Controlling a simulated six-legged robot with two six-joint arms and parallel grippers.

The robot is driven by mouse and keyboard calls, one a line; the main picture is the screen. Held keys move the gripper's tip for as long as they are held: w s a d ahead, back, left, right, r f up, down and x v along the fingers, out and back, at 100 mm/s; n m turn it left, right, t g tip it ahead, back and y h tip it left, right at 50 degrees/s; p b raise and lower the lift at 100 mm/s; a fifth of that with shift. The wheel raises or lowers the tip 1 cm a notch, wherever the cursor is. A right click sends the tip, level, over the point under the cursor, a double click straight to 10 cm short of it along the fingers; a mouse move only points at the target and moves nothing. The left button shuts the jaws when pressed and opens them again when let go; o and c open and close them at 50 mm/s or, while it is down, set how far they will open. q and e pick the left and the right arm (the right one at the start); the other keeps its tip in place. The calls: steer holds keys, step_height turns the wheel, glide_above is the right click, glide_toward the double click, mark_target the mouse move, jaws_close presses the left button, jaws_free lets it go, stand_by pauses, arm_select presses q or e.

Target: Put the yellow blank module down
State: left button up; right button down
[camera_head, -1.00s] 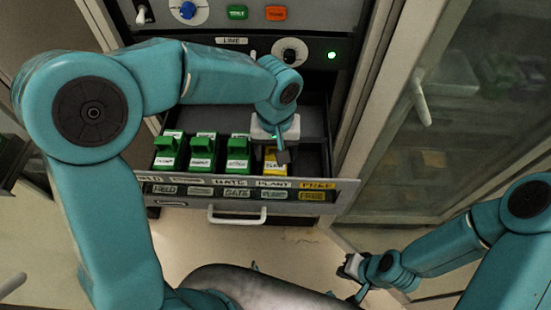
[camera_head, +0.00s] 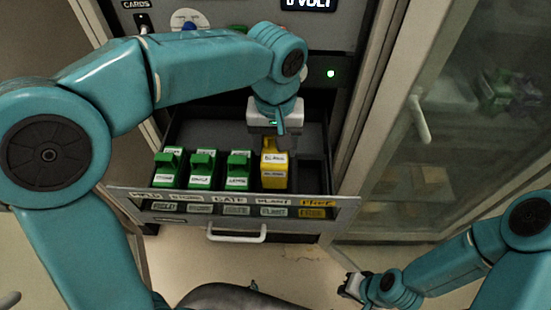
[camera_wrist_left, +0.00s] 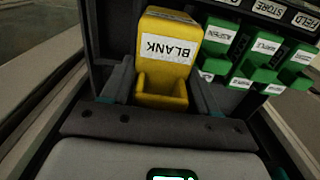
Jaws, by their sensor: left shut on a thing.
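The yellow blank module (camera_head: 273,170) is at the fourth place of the open drawer (camera_head: 335,203), to the right of the green modules and behind the PLANT label. In the left wrist view the yellow module (camera_wrist_left: 163,60), labelled BLANK, is between the two fingers of my left gripper (camera_wrist_left: 160,88). In the head view my left gripper (camera_head: 278,128) is shut on its far upper end. I cannot tell whether its underside touches the drawer floor. My right gripper (camera_head: 352,288) is low at the right, away from the drawer; its jaws are too small to read.
Three green modules (camera_head: 202,170) stand in a row left of the yellow one. The place at the right end, by the FREE label (camera_head: 313,203), looks empty. The drawer handle (camera_head: 237,233) is in front. A glass door (camera_head: 440,140) stands at the right.

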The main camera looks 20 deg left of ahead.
arm_select(q)
steer(key=shift+n, duration=0.4)
step_height(320, 180, up, 12)
steer(key=shift+w+r+p, duration=0.15)
steer(key=shift+p, duration=0.15)
steer(key=w+d+b, duration=0.2)
steer(key=d, duration=0.5)
steer(key=shift+m, duration=0.4)
steer(key=f+b, duration=0.1)
steer(key=f, duration=0.5)
steer(key=f+b, duration=0.1)
steer(key=f, duration=0.6)
steer(key=d+f+b, duration=0.1)
steer(key=f, duration=0.6)
steer(key=shift+f, duration=0.5)
steer(key=shift+s, duration=0.1)
steer(key=shift+f, duration=0.15)
steer(key=o, duration=1.1)
